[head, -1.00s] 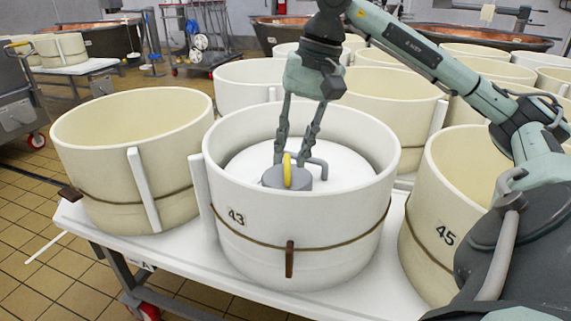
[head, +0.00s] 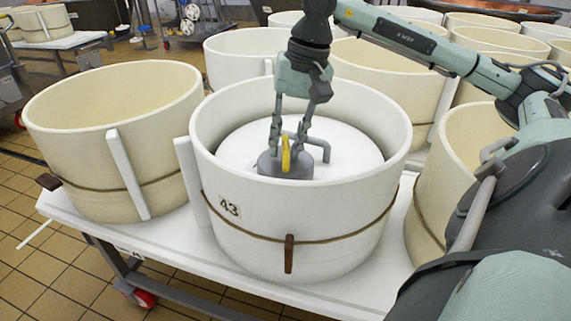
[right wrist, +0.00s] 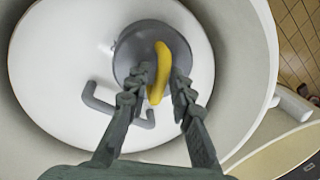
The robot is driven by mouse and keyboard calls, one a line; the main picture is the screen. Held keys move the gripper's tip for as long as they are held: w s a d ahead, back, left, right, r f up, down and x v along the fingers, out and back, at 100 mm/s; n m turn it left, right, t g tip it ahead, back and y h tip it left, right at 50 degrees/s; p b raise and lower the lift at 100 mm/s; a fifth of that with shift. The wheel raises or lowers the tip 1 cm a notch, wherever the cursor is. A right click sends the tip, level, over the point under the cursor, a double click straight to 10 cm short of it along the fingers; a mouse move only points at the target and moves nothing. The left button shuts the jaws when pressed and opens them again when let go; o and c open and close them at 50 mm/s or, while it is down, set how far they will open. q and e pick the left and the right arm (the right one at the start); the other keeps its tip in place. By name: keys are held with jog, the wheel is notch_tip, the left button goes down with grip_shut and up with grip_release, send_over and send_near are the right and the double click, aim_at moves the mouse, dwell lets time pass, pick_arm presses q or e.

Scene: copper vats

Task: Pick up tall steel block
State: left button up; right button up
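The steel block (head: 268,167) is a short-looking grey cylinder on the white lid (head: 358,152) inside the vat marked 43 (head: 255,222). A curved yellow piece (head: 285,157), like a banana, is on top of it. My right gripper (head: 287,147) points down into the vat with its fingers at the block's top. In the right wrist view, the block (right wrist: 128,52) lies beneath the fingertips, and the yellow piece (right wrist: 161,72) is between them. The fingers (right wrist: 156,90) are apart, with a gap beside the yellow piece. Contact cannot be told. My left gripper is out of view.
A bent grey handle (head: 318,143) rises from the lid beside the block. The vat's high rim surrounds the gripper. Cream vats stand close at left (head: 110,140) and right (head: 470,130), with several more behind, on a white wheeled table (head: 120,236).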

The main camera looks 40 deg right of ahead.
jog(key=shift+f, duration=0.35)
jog(key=shift+c, duration=0.5)
grip_shut()
jog(key=shift+w+r, duration=0.1)
jog(key=shift+w, duration=0.05)
